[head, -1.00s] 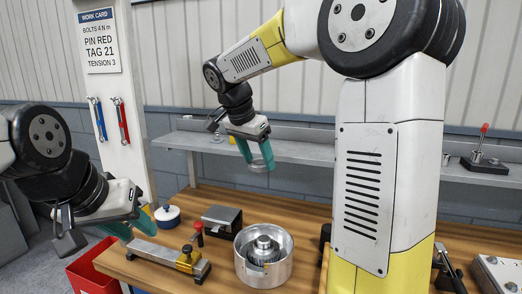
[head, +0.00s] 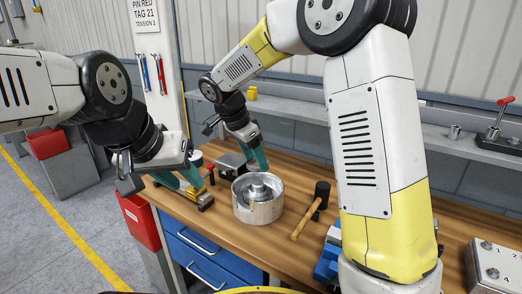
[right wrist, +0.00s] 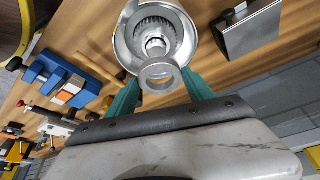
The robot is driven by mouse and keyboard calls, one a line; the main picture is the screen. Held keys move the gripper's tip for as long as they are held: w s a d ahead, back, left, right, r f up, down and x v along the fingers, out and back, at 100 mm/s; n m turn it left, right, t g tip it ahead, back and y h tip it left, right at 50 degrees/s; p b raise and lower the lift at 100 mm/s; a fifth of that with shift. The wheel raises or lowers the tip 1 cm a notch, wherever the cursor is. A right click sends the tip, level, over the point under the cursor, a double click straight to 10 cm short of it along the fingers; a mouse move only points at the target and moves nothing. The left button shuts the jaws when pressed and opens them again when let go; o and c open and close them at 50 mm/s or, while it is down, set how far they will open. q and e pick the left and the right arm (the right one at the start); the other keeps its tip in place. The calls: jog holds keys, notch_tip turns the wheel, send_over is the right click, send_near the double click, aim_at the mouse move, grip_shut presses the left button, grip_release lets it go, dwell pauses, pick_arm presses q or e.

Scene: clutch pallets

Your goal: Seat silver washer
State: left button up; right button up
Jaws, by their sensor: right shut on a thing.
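In the head view, my right gripper (head: 256,166) is just behind the housing (head: 258,212), and the washer is hard to make out. My left gripper (head: 182,184) looks open and empty at the bench's left end.
A mallet (head: 302,222) lies right of the housing. A blue vise (head: 328,256) is at the front right. A red bin (head: 138,216) hangs at the left end.

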aim_at(257, 183)
jog(key=shift+f, duration=2.55)
jog(key=shift+f, duration=0.1)
jog(key=shift+f, duration=0.4)
jog(key=shift+f, duration=0.9)
jog(key=o, duration=2)
jog(key=shift+o, duration=0.2)
jog(key=shift+r, duration=0.1)
jog(key=shift+r, duration=3.4)
